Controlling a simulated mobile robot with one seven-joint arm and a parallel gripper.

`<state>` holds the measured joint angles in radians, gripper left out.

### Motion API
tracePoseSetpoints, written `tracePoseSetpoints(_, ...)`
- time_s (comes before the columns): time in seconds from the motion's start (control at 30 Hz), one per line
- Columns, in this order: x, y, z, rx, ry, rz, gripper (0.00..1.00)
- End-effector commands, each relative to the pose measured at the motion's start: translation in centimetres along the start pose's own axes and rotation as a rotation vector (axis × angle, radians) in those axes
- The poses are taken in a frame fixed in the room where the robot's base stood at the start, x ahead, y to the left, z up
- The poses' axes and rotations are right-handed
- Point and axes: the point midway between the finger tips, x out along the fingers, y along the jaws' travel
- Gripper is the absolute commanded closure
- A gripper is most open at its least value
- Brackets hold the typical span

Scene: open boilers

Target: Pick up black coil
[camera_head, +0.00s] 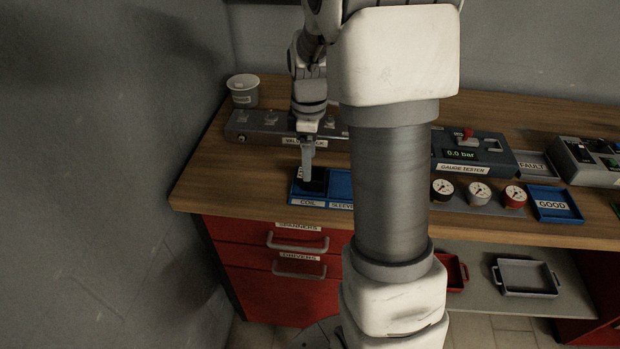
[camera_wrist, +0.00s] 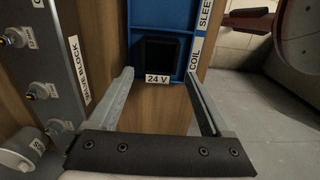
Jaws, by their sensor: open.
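The black coil (camera_wrist: 159,53) sits in the coil compartment of a blue tray (camera_wrist: 158,13), with a "24 V" label on its near side in the wrist view. In the head view the coil (camera_head: 313,184) is a dark block in the tray's left compartment, above the "COIL" label, partly hidden by my gripper. My gripper (camera_wrist: 163,88) is open and empty. In the wrist view its two fingers point toward the coil, one on each side of it in the picture. In the head view my gripper (camera_head: 307,178) is just over the coil; contact cannot be told.
The valve block (camera_head: 270,127) stands behind the tray, and a grey cup (camera_head: 243,90) stands at the back left. The gauge tester (camera_head: 470,152) and several gauges are to the right. My arm hides the bench middle. The red drawers (camera_head: 260,256) are below.

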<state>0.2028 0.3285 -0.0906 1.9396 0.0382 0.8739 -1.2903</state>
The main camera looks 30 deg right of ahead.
Motion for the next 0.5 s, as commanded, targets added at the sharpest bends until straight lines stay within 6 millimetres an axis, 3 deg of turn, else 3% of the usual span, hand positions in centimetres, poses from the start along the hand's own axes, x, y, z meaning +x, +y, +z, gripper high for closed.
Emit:
tracePoseSetpoints(0.3,4.5,0.1,0.2,0.001,-0.002,-0.003,0.18)
tracePoseSetpoints(0.5,5.1,0.2,0.2,0.000,-0.001,-0.001,0.18)
